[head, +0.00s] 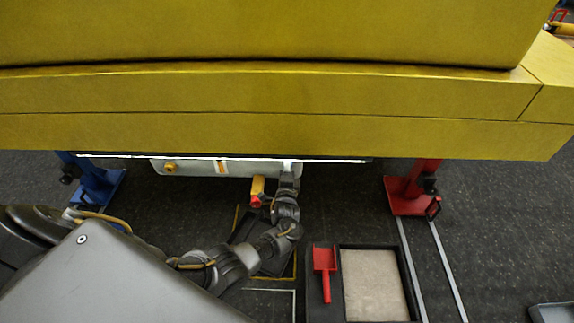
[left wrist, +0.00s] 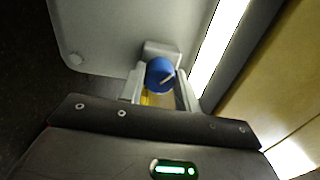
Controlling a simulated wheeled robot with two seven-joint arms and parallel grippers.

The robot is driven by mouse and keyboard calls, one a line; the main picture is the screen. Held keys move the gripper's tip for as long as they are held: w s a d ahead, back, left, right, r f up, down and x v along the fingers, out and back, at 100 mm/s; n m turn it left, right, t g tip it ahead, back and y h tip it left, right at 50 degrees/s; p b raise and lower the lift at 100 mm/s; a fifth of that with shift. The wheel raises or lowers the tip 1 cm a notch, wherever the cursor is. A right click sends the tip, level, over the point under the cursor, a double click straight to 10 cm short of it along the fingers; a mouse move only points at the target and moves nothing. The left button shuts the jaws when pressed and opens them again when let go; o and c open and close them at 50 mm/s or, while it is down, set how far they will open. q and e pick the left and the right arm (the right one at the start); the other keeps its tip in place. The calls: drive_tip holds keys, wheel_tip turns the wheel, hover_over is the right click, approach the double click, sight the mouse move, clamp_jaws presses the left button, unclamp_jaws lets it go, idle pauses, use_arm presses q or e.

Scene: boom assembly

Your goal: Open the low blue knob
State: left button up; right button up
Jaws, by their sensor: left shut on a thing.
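The blue knob (left wrist: 159,72) sits on a small grey mount on the pale panel (left wrist: 115,35) in the left wrist view. A thin light line marks its face. My left gripper (left wrist: 161,88) is shut on the knob, with one finger on each side. In the head view my left gripper (head: 288,170) reaches up to the right end of the white panel (head: 200,168), under the yellow boom. The gripper hides the knob there. My right gripper is out of view.
The big yellow boom (head: 270,95) hangs low above the panel. A blue stand (head: 100,185) is at left and a red stand (head: 410,195) at right. A yellow and red item (head: 257,190) hangs beside my wrist. A red scoop (head: 325,262) lies by a sand tray (head: 412,285).

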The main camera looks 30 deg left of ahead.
use_arm(q)
drive_tip(key=m+p, duration=0.4)
drive_tip(key=m, duration=1.3)
drive_tip(key=shift+r+h, duration=0.15)
drive_tip(key=shift+h, duration=0.15)
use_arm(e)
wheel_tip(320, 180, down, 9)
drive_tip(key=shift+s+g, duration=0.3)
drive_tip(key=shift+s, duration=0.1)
use_arm(q)
drive_tip(key=shift+m, duration=0.3)
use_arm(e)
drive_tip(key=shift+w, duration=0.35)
